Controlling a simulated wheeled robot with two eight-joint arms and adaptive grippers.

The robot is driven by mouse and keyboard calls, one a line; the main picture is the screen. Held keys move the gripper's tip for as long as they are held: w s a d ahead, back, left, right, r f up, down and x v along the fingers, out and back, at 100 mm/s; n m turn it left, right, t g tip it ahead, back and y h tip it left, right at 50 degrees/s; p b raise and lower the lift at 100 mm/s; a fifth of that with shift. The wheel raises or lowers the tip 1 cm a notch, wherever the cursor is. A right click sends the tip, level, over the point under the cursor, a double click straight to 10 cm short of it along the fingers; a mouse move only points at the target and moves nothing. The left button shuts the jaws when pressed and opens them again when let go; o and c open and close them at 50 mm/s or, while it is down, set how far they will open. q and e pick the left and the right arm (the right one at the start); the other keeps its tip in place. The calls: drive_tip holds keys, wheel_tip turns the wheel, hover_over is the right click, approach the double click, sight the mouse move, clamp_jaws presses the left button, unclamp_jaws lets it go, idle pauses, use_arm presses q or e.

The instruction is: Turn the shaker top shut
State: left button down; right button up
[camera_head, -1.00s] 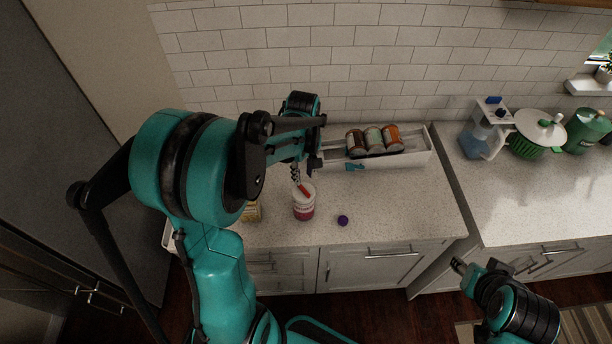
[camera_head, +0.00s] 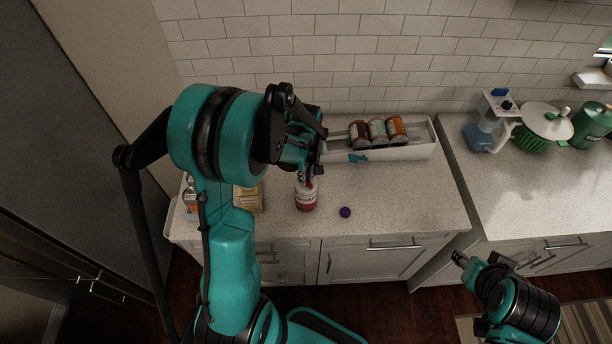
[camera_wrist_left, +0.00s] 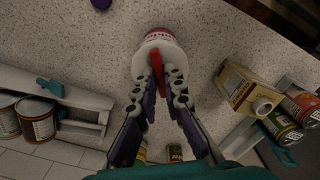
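The shaker (camera_head: 306,197) is a white and red tub standing upright on the counter. Its white top with a raised red bar shows in the left wrist view, where the red bar (camera_wrist_left: 157,68) lies between my left fingertips (camera_wrist_left: 158,76). My left gripper (camera_head: 303,176) points down right over the shaker and hides part of its top in the head view. The fingers are close together on either side of the bar; whether they press on it cannot be told. My right gripper (camera_head: 459,258) is low at the right, in front of the counter and apart from the shaker.
A small purple ball (camera_head: 345,212) lies right of the shaker. A white tray (camera_head: 424,149) with several cans stands behind. A yellow carton (camera_head: 248,199) and more cans stand left. A blue-filled jug (camera_head: 482,134) and green pot are far right. The counter's front right is clear.

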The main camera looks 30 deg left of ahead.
use_arm(q)
drive_tip(key=shift+m+b, duration=0.45)
drive_tip(key=shift+m, duration=0.45)
idle(1.4)
drive_tip(key=c, duration=1.6)
unclamp_jaws()
drive_tip(key=shift+r, duration=0.15)
wheel_tip(320, 180, up, 12)
drive_tip(key=shift+f, duration=0.1)
